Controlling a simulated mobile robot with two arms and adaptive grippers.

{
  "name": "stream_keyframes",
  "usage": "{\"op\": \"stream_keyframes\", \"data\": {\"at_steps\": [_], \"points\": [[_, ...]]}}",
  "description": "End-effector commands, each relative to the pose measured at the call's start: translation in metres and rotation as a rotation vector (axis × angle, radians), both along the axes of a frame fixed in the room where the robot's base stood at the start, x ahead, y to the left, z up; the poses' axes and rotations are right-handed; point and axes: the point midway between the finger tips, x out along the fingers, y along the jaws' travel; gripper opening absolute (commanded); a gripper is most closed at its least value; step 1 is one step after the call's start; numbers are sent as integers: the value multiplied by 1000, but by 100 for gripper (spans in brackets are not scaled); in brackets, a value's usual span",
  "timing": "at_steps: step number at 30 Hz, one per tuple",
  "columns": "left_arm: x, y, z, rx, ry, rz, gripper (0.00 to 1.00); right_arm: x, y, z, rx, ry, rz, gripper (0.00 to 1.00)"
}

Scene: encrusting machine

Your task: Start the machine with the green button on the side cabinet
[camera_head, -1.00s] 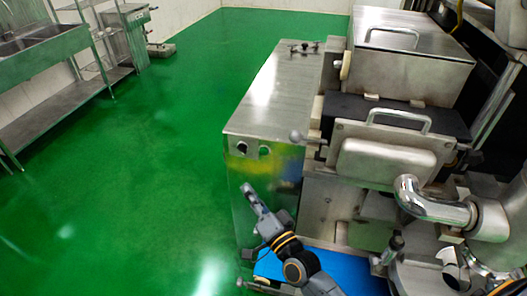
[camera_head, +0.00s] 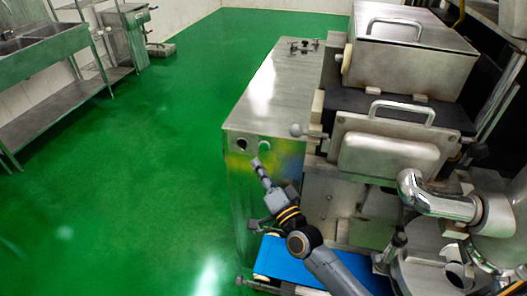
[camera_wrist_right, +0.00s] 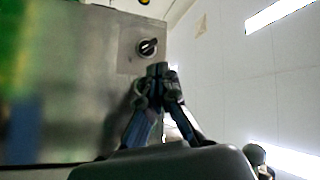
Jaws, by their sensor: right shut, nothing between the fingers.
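The side cabinet (camera_head: 275,95) is a steel box with a shiny front face. Near the top of that face are a dark round knob (camera_head: 241,144) and a pale greenish round button (camera_head: 265,147). My right gripper (camera_head: 257,163) is shut and empty, its tips close to the face and just below these two controls in the picture. I cannot tell whether it touches. In the right wrist view the shut fingertips (camera_wrist_right: 157,70) appear just below a black rotary knob (camera_wrist_right: 148,47). The green button is not clearly visible there. My left gripper is not in view.
The encrusting machine (camera_head: 385,160) with its steel covers and pipe stands right of the cabinet. A blue belt (camera_head: 285,262) lies low below my right arm. A lever with a ball end (camera_head: 297,131) juts out beside the cabinet.

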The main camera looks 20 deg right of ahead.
Motion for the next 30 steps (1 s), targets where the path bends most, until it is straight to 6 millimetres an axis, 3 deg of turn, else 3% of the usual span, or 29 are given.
{"op": "stream_keyframes", "data": {"at_steps": [10,30], "points": [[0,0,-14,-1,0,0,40,27,-18,-1,0,0,1,0],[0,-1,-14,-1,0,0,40,30,-20,0,1,1,1,0]]}}
